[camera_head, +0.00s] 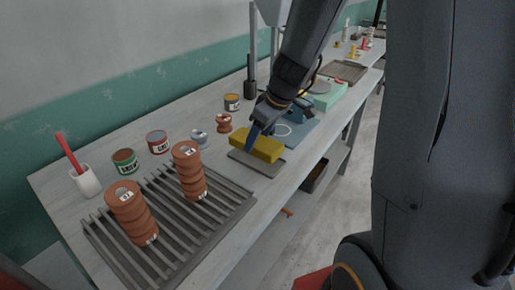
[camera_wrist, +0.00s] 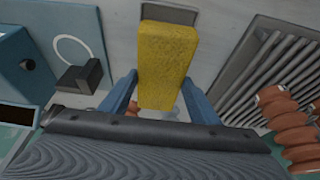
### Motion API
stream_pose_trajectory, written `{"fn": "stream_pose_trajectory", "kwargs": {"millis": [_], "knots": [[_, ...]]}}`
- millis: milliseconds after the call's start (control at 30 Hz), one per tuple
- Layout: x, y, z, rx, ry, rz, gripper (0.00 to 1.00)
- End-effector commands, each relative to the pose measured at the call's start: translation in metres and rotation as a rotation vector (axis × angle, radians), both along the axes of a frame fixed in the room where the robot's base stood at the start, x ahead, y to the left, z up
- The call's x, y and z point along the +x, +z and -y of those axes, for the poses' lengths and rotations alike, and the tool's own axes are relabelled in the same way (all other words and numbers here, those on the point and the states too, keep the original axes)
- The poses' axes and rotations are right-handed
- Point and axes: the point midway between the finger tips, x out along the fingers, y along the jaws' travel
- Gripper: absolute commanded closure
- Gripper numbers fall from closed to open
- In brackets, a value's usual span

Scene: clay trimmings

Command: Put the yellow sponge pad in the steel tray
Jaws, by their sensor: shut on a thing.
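The yellow sponge pad (camera_head: 257,146) is a thick rectangular block held between the blue fingers of my gripper (camera_head: 254,133). In the wrist view, the sponge (camera_wrist: 165,62) sits between the two fingers of my gripper (camera_wrist: 158,95), lengthwise away from the palm. A flat grey tray (camera_head: 266,170), which looks like the steel tray, lies under the sponge on the bench. Its edge also shows beyond the sponge's far end in the wrist view (camera_wrist: 168,13). I cannot tell whether the sponge touches the tray. The sponge hides part of the tray.
A slatted rack (camera_head: 130,255) with two stacks of brown ringed pieces (camera_head: 188,170) stands left of the tray. Several cans (camera_head: 124,161) line the wall side. A blue board (camera_head: 298,130) and a green block (camera_head: 327,96) lie beyond. Another tray (camera_head: 345,71) is farther back.

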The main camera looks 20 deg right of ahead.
Motion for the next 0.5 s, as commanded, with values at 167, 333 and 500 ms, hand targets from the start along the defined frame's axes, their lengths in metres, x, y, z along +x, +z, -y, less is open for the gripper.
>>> {"fn": "stream_pose_trajectory", "kwargs": {"millis": [167, 333, 500], "knots": [[-0.001, -0.021, 0.000, 0.000, -0.003, -0.004, 0.71], [0.000, -0.039, 0.000, 0.000, -0.003, -0.001, 0.71], [0.000, -0.040, 0.001, -0.001, -0.001, 0.001, 0.71]]}}
